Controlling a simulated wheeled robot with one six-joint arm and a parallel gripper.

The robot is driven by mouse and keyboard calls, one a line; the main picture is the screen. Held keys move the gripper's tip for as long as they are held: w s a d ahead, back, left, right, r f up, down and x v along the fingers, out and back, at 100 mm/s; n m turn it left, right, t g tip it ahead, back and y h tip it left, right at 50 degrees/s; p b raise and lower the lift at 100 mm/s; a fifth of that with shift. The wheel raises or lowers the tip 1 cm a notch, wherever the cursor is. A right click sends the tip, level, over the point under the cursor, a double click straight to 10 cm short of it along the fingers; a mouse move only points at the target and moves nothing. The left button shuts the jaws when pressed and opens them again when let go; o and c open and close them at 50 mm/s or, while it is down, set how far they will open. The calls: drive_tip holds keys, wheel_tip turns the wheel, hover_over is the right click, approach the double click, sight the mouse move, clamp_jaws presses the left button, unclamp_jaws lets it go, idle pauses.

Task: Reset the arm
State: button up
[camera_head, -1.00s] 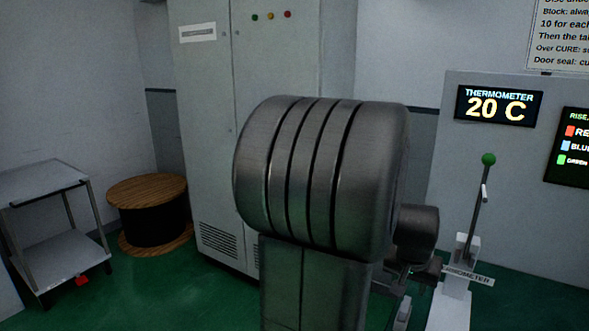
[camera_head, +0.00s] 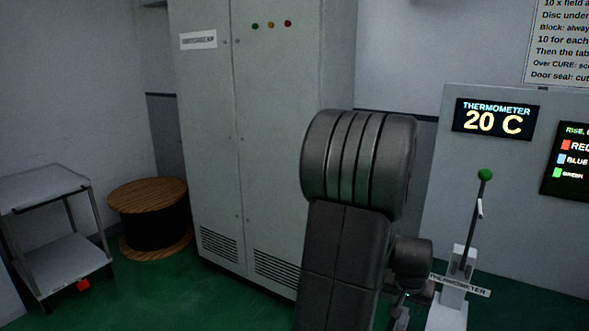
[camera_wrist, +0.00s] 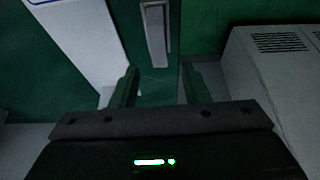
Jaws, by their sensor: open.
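My arm stands up large in the middle of the head view, its ribbed dark joint in front of the grey cabinet. My gripper shows in the wrist view (camera_wrist: 158,88), with its two fingers apart and nothing between them. Beyond the fingertips in the wrist view are a pale lever part (camera_wrist: 156,35) and green floor. The head view does not clearly show the gripper; my arm hides part of that area. The green-knobbed lever (camera_head: 484,176) stands upright, leaning slightly right, on its white base with a THERMOMETER label, to the right of my arm.
A tall grey cabinet (camera_head: 205,130) stands behind my arm. A thermometer screen (camera_head: 494,119) reads 20 C on the right panel. A wooden cable spool (camera_head: 150,195) and a metal cart (camera_head: 45,190) stand at the left. Green floor (camera_head: 190,295) is free in front of the spool.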

drive_tip(key=shift+s+r+p, duration=0.1)
drive_tip(key=shift+r+p, duration=1.35)
drive_tip(key=shift+r, duration=0.75)
drive_tip(key=shift+a, duration=0.1)
